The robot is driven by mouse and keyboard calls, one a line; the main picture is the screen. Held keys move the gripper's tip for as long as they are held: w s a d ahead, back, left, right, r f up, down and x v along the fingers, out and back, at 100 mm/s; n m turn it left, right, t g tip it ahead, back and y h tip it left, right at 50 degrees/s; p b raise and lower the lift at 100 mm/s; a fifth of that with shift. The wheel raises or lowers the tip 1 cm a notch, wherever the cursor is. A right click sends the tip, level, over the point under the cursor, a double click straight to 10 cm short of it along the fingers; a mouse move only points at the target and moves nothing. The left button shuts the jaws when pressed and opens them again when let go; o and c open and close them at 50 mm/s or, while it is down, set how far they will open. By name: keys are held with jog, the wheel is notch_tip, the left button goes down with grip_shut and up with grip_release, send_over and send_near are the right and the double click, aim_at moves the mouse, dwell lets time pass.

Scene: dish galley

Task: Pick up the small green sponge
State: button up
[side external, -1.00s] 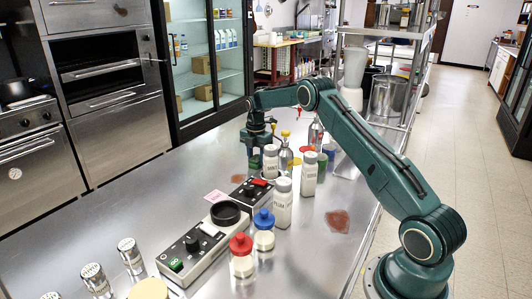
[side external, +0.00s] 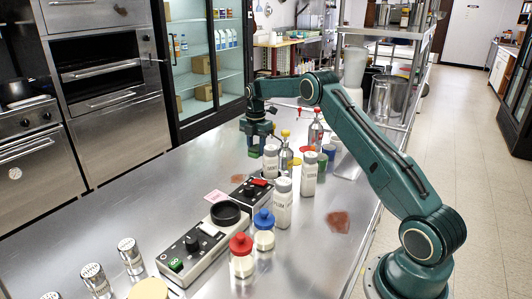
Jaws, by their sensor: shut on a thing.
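My gripper (side external: 255,147) hangs from the arm on the far part of the steel counter. It points down and is shut on the small green sponge (side external: 253,153). Only a small light green piece of the sponge shows at the fingertips. The sponge appears to be held a little above the counter, just left of and behind a group of bottles.
White labelled shakers (side external: 282,203) and metal pump bottles (side external: 315,132) stand close to the right of my gripper. A black-and-silver appliance (side external: 205,240) lies in front. A red-capped jar (side external: 242,257) stands nearer. The counter (side external: 130,215) is clear on the left.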

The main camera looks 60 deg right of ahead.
aim_at(255, 148)
notch_tip(255, 148, up, 16)
jog(key=shift+f, duration=0.2)
dwell(0.7)
jog(key=o, duration=0.4)
jog(key=c, duration=0.3)
jog(key=shift+c, duration=0.2)
jog(key=shift+f, duration=0.1)
jog(key=a+f, duration=0.7)
jog(key=f, duration=0.4)
jog(key=shift+w+a+f, duration=0.15)
jog(key=shift+w+f, duration=0.1)
jog(key=shift+f, duration=0.15)
